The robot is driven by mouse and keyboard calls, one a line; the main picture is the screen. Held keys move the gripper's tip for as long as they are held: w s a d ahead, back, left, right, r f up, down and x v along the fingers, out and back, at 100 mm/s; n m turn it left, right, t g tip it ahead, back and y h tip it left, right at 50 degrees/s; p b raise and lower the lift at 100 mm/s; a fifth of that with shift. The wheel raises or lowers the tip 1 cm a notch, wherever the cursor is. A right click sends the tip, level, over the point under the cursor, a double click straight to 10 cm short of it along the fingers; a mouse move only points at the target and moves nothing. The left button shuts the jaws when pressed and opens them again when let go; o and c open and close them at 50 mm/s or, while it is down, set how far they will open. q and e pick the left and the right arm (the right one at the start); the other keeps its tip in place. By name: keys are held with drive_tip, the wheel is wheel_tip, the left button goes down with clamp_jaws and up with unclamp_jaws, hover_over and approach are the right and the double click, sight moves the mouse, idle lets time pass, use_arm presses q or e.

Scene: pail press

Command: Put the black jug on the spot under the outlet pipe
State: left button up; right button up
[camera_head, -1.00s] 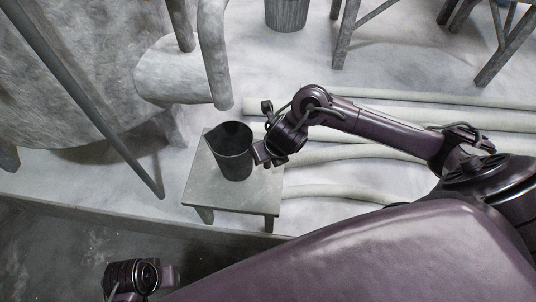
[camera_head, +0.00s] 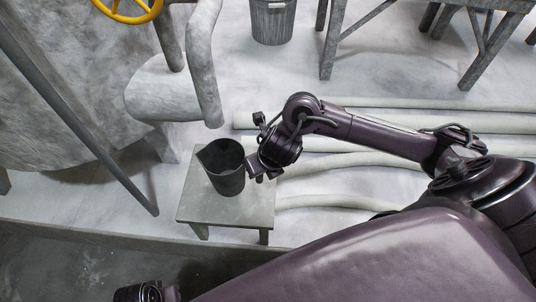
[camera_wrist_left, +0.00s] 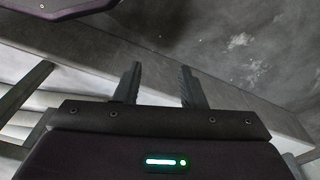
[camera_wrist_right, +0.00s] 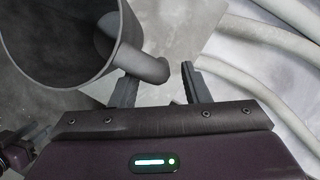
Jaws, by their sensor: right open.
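The black jug (camera_head: 226,178) stands upright on a small grey stool (camera_head: 190,207). It also shows in the right wrist view (camera_wrist_right: 60,45), seen into its open top. The grey outlet pipe (camera_head: 206,65) bends down behind the stool, its lower end above and behind the jug in the picture. My right gripper (camera_head: 254,172) is beside the jug on its right. In the right wrist view the right gripper (camera_wrist_right: 158,85) is open, and the jug's handle (camera_wrist_right: 150,68) reaches toward the gap between its fingers. My left gripper (camera_wrist_left: 158,85) is open and empty, away from the jug.
A big grey tank (camera_head: 65,85) with a slanted bar (camera_head: 90,125) stands at the left. A yellow handwheel (camera_head: 130,10) is above. Several pale hoses (camera_head: 330,160) lie on the floor right of the stool. A bucket (camera_head: 272,22) and a trestle (camera_head: 345,50) are behind.

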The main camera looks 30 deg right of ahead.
use_arm(q)
drive_tip(key=s+a+f+p, duration=0.1)
drive_tip(key=f+p, duration=0.1)
drive_tip(key=f, duration=0.4)
drive_tip(key=s+a+f+p, duration=0.2)
drive_tip(key=f, duration=0.4)
drive_tip(key=shift+s+f+n, duration=0.2)
drive_tip(key=shift+s+n, duration=0.05)
drive_tip(key=shift+n, duration=0.05)
use_arm(e)
drive_tip(key=v, duration=0.9)
use_arm(q)
drive_tip(key=shift+s, duration=0.15)
use_arm(e)
drive_tip(key=shift+f, duration=0.1)
